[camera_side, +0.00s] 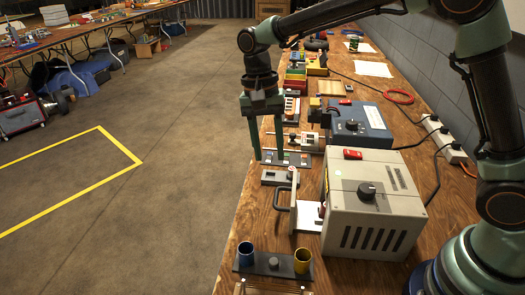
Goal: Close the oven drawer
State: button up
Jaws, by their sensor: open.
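The oven is a beige box (374,205) with a dark knob, a red switch on top and vent slots in the side. Its drawer (308,217) is pulled out to the left of the box, with a pale inside and an upright front panel. A dark bar handle (279,209) stands out from that panel. My gripper (268,157) is open and empty, pointing down above the table's left edge. It is farther back than the handle and apart from it.
A dark plate (272,264) with blue and yellow cups stands in front of the drawer. A small grey fixture (277,177) sits behind the handle. A blue box (357,125) and several small devices fill the wooden table behind. Open floor lies left.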

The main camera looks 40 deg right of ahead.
aim_at(276, 199)
jog(key=shift+s, duration=0.1)
jog(key=shift+t, duration=0.9)
jog(key=f, duration=0.4)
jog(key=s+f, duration=0.1)
jog(key=f, duration=0.3)
jog(key=d+f, duration=0.1)
jog(key=f, duration=0.3)
jog(key=shift+s, duration=0.3)
grip_shut()
dwell(0.5)
